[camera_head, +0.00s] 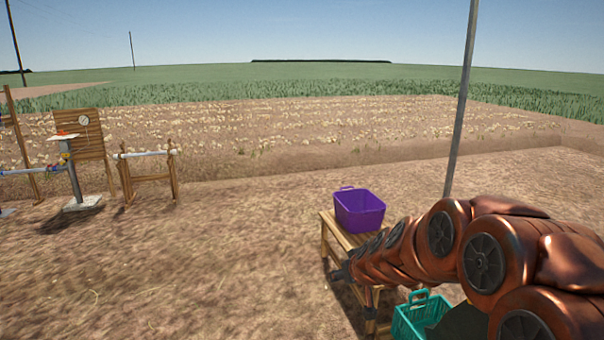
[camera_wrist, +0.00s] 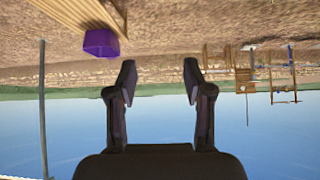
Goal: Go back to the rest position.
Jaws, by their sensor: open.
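My arm reaches from the lower right of the head view toward the wooden bench, and its end lies in front of the bench's left side. My gripper (camera_wrist: 158,82) shows in the wrist view with its two dark fingers wide apart and nothing between them. The wrist picture is upside down, with the sky at the bottom. In the head view the gripper is only a small dark tip (camera_head: 341,274) at the arm's end, and its fingers cannot be made out there.
A purple basket (camera_head: 359,210) stands on the wooden bench (camera_head: 328,227); it also shows in the wrist view (camera_wrist: 101,43). A teal basket (camera_head: 408,322) is below, near my arm. A pole (camera_head: 461,100) rises behind. A post with a dial board (camera_head: 90,137) and a wooden rack (camera_head: 148,180) stand left. Open soil lies between.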

